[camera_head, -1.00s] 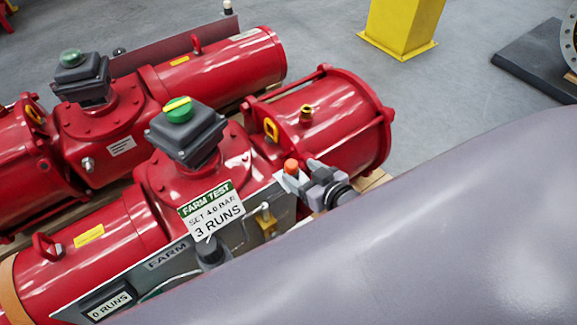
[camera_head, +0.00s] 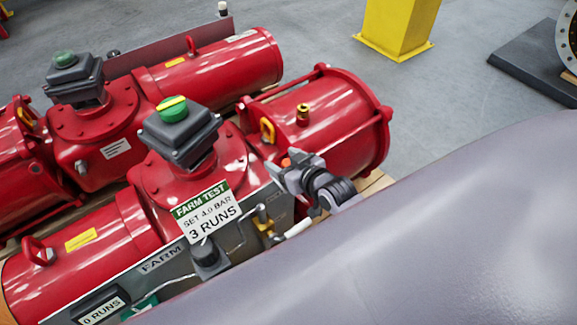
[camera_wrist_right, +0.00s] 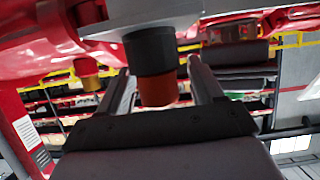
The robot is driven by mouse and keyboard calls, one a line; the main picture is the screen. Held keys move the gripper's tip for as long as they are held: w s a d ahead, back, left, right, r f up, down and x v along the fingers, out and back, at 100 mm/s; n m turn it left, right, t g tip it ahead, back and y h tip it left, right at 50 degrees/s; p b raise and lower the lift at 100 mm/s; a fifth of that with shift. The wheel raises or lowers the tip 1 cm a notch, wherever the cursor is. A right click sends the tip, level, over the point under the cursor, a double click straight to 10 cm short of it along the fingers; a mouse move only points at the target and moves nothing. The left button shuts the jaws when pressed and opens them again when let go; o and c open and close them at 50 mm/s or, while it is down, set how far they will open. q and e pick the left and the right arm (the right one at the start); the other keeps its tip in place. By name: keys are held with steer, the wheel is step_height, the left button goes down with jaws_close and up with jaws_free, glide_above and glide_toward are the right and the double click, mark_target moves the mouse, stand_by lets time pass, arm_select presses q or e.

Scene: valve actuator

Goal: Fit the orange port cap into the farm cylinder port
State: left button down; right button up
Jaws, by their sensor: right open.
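The orange port cap (camera_head: 285,162) is at the grey panel's right end in the head view, mostly hidden by my right gripper (camera_head: 292,170). In the right wrist view the cap (camera_wrist_right: 157,90) shows as an orange-brown end on a black piece below a grey plate. My right gripper's two fingers (camera_wrist_right: 162,80) stand open on either side of it, with visible gaps. The farm cylinder (camera_head: 335,125) is red and carries a brass fitting (camera_head: 303,115) on top; I cannot tell whether this is the port. My left gripper is out of view.
The grey FARM panel (camera_head: 165,258) has a sign (camera_head: 208,212), a lever and thin tubes close to my right gripper. A grey actuator box (camera_head: 180,135) stands to the left. A second red actuator (camera_head: 95,120) lies behind. A yellow post (camera_head: 397,28) stands at the back.

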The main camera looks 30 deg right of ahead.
steer(key=c, duration=1.1)
steer(key=shift+o, duration=0.2)
steer(key=shift+r, duration=0.1)
step_height(320, 180, up, 20)
steer(key=f+p, duration=0.1)
steer(key=p, duration=0.5)
steer(key=s+a+r+m+h, duration=0.1)
steer(key=s+a+r, duration=0.1)
steer(key=s+r, duration=0.5)
steer(key=shift+s+r+h, duration=0.3)
steer(key=shift+s+r, duration=0.05)
steer(key=shift+r, duration=0.05)
